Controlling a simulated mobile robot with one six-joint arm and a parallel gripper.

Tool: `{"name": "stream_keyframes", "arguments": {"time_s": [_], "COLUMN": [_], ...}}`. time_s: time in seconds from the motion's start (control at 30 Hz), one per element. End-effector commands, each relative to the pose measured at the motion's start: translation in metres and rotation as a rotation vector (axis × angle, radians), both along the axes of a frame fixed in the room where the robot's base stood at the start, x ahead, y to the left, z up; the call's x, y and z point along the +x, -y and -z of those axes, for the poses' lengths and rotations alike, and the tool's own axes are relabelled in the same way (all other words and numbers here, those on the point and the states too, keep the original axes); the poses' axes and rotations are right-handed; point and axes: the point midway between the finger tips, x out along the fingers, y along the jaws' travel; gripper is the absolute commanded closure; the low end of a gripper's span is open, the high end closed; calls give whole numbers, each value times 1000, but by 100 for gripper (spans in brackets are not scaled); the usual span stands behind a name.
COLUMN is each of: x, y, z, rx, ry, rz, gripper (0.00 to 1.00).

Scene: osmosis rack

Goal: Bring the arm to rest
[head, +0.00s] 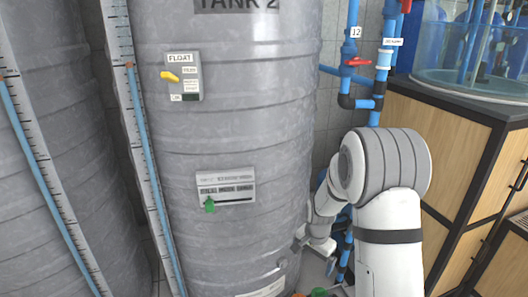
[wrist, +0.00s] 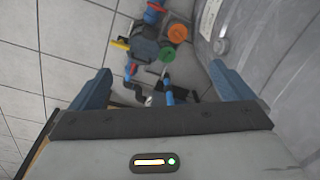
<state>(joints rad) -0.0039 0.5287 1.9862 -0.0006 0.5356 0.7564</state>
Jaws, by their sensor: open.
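My gripper (wrist: 163,88) is in the wrist view, with its two blue-grey fingers wide apart and nothing between them. It points down toward the tiled floor beside a grey tank, which fills the right of that view. In the head view, my white arm reaches down at the right of the large grey tank (head: 230,130) marked "TANK 2". The fingers are hard to make out there, low beside the tank.
The tank carries a float panel (head: 183,77) with a yellow lever and a lower panel (head: 225,188) with a green knob. Blue pipes with a red-handled valve (head: 357,62) stand behind my arm. A wooden cabinet (head: 440,130) is at right. Pump parts (wrist: 150,48) lie below the gripper.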

Motion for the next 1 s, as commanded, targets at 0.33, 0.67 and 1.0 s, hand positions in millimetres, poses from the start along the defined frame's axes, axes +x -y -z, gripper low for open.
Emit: {"name": "stream_keyframes", "arguments": {"time_s": [0.33,0.67,1.0], "x": [-86,-190,-254], "y": [1,2,3], "z": [-211,-344,-392], "rx": [-36,-84,-118], "ry": [57,103,123], "rz": [-293,-568,-737], "gripper": [0,0,0]}}
